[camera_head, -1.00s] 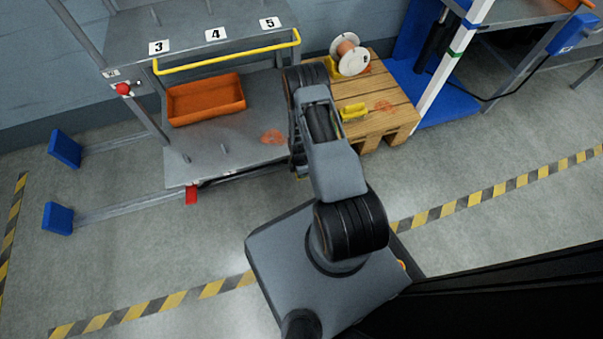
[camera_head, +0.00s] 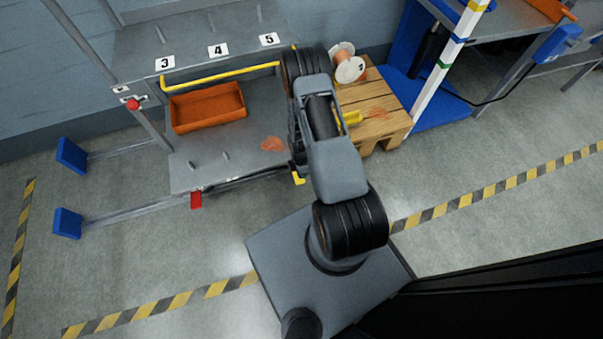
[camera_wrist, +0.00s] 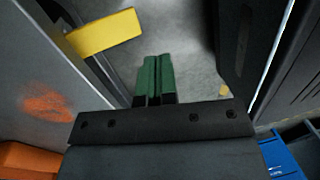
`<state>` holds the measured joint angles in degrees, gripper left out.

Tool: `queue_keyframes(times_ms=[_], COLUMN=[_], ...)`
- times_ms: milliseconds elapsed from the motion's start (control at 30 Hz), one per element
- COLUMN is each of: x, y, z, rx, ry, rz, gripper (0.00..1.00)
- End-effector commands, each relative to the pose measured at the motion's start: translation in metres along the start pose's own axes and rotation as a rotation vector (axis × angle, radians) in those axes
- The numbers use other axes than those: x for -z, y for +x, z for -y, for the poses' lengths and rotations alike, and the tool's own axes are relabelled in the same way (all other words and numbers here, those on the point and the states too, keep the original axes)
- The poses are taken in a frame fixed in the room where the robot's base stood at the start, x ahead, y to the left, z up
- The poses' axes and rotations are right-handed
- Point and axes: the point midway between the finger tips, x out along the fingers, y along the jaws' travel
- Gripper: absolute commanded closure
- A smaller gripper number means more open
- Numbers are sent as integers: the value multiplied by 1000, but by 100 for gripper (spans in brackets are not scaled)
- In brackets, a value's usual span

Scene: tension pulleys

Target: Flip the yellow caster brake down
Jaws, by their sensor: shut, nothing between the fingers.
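The yellow caster brake (camera_wrist: 105,33) shows in the wrist view as a flat yellow tab at the upper left, by the edge of the grey shelf cart. In the head view a small part of the yellow brake (camera_head: 299,179) shows below the cart's right front corner, beside my arm. My gripper (camera_wrist: 153,62) shows its green fingers shut and empty in the wrist view. The fingertips are to the right of the yellow tab and a little below it in the picture, apart from it. My arm hides the fingers in the head view.
The grey cart shelf (camera_head: 230,140) carries an orange bin (camera_head: 208,107). A red tab (camera_head: 196,200) is at its front left corner. A wooden pallet (camera_head: 385,125) with a spool (camera_head: 347,66) stands right of the cart. The floor in front is clear.

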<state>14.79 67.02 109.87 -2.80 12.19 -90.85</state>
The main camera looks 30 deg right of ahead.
Motion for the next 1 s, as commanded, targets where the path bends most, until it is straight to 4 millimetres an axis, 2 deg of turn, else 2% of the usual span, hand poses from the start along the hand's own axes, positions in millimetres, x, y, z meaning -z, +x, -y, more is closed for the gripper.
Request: queue_keyframes(times_ms=[33,100,300,1000], x=[0,0,0,0], y=[-11,-18,-31,-33], z=[4,7,13,14], rx=[0,-1,0,0], ry=[1,2,2,2], rz=[0,0,0,0], gripper=[100,100,100,100])
